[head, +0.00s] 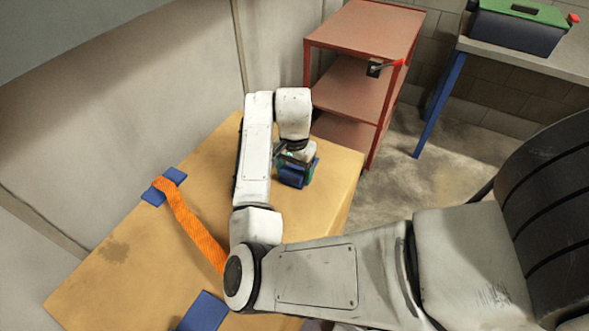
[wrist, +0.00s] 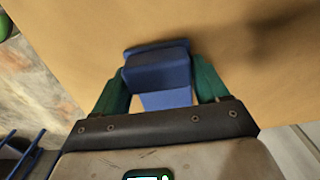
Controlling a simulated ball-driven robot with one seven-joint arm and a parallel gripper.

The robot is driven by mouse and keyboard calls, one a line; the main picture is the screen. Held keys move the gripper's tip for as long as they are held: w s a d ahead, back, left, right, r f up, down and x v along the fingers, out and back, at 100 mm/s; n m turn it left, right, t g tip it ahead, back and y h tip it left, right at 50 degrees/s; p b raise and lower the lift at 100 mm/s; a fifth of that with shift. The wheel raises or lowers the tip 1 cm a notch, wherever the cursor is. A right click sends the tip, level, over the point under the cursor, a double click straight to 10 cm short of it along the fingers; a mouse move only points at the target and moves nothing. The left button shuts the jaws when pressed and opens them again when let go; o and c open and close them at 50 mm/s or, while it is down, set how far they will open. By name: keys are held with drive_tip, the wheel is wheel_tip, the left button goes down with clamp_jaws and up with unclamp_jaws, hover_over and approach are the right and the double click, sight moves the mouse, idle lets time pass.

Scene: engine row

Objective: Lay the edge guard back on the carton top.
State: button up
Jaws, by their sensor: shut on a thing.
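The carton top (head: 130,262) is a broad tan surface under my arm; it fills much of the wrist view (wrist: 230,45). My gripper (head: 296,160) is over the carton's far right part. Its teal fingers (wrist: 162,82) are shut on a blue edge guard (wrist: 157,68), one finger on each side. The held edge guard also shows in the head view (head: 292,174), partly covered by the gripper. It is at or close above the carton top; I cannot tell whether it touches.
An orange strap (head: 190,222) crosses the carton, with a blue guard (head: 154,197) at its far end and another blue piece (head: 205,312) at the near edge. A red shelf cart (head: 365,30) stands behind. A bench with a green-lidded box (head: 518,30) is at upper right.

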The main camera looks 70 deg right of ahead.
sight(295, 168)
drive_tip(key=shift+f, duration=0.15)
drive_tip(key=o, duration=1.1)
wheel_tip(295, 168, up, 12)
drive_tip(key=shift+r+p, duration=0.2)
drive_tip(key=shift+p, duration=0.1)
